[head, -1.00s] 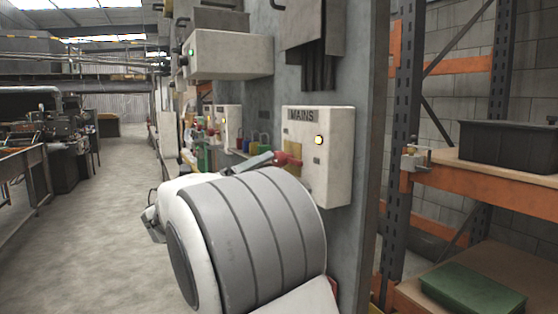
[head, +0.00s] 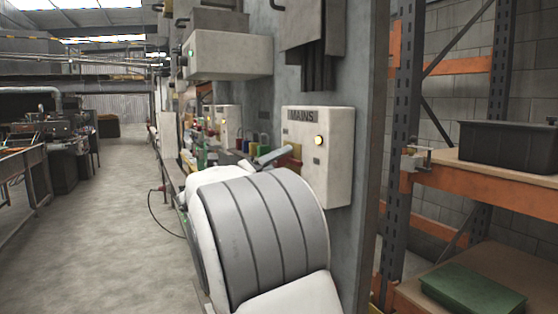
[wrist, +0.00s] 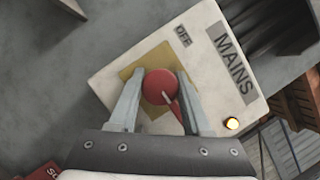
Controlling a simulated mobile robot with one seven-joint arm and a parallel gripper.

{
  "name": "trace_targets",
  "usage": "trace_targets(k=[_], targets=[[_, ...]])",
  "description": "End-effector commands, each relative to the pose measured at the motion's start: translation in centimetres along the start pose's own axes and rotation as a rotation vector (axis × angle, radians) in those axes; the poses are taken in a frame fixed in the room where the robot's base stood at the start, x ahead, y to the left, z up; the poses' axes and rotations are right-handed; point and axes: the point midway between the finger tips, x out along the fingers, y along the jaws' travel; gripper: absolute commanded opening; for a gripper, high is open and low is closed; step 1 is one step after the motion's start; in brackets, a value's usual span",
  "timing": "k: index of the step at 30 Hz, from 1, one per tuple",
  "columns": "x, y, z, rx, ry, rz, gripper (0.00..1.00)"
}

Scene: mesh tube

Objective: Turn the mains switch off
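The mains box (head: 330,165) is a pale panel on a grey column, labelled MAINS, with a lit amber lamp (head: 318,140). In the wrist view its switch is a round red knob (wrist: 158,86) on a yellow plate (wrist: 150,58), with a red lever pointing down and right. An OFF label (wrist: 183,36) sits above and right of the knob. My gripper (wrist: 160,76) is open, with one finger either side of the knob; whether either finger touches it I cannot tell. In the head view my arm hides most of the switch.
Coloured padlocks (head: 250,143) hang left of the mains box. Another box (head: 230,55) with a green lamp is above left. Orange racking (head: 470,190) with a black crate (head: 508,148) and green box (head: 472,290) stands right. The floor aisle (head: 105,220) at left is clear.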

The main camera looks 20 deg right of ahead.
Motion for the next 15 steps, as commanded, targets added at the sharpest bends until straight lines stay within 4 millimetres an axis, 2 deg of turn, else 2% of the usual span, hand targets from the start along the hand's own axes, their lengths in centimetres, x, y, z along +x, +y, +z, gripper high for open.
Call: trace_targets(k=[1,6,15], targets=[[-0.01,0.01,0.00,0.000,0.000,0.000,0.30],[-0.02,0.01,0.00,0.000,0.000,0.001,0.00],[0.01,-0.09,0.05,-0.024,0.000,0.011,0.00]])
